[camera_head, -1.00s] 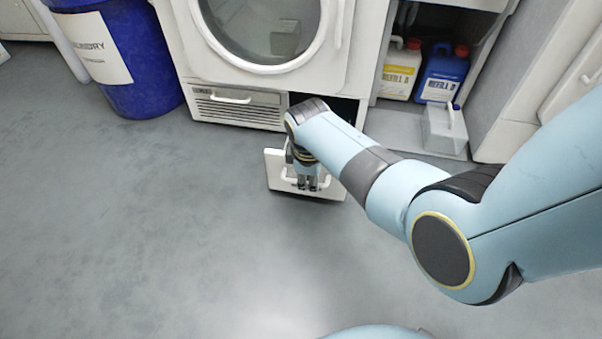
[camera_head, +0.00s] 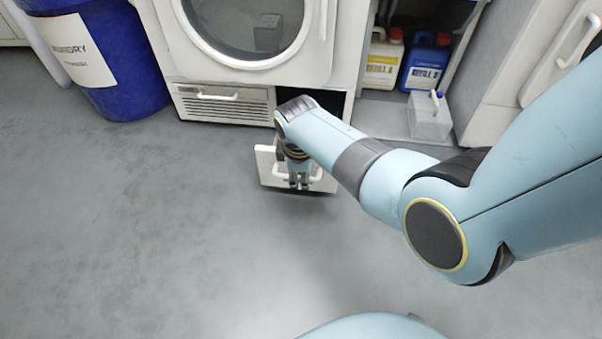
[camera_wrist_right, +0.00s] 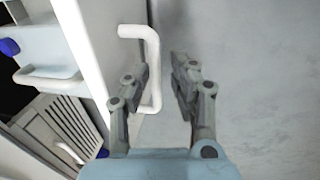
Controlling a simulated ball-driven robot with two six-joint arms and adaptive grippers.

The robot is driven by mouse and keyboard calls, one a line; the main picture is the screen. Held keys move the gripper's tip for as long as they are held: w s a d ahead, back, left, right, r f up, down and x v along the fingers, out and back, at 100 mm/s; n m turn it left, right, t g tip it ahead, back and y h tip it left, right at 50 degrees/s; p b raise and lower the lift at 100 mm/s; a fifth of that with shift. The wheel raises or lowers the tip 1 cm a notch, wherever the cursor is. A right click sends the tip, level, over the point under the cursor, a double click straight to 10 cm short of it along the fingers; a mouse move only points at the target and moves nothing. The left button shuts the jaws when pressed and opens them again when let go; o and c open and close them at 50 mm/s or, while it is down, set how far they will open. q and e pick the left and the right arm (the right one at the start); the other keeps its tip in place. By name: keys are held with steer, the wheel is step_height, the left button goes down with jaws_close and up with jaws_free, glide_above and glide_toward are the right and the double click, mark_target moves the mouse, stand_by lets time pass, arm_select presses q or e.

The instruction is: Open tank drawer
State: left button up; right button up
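The tank drawer's white front (camera_head: 268,163) stands out from the base of a white front-loading machine (camera_head: 330,70), with a dark opening behind it. In the right wrist view the drawer front (camera_wrist_right: 88,40) shows with its white bar handle (camera_wrist_right: 152,50). My right gripper (camera_head: 299,181) is at the handle, in front of the drawer. In the wrist view its two fingers (camera_wrist_right: 158,90) are apart, with the lower part of the handle between them. A clear gap shows beside the right finger. My left gripper is not in view.
A louvred panel with a handle (camera_head: 220,103) is beside the opening. A blue laundry bin (camera_head: 125,75) stands at left. Yellow-labelled (camera_head: 383,62) and blue (camera_head: 425,65) refill jugs and a clear container (camera_head: 428,120) are at right. The floor in front is clear.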

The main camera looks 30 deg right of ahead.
step_height(320, 180, up, 12)
steer(key=s+a, duration=0.1)
steer(key=shift+s, duration=0.4)
steer(key=shift+f, duration=0.15)
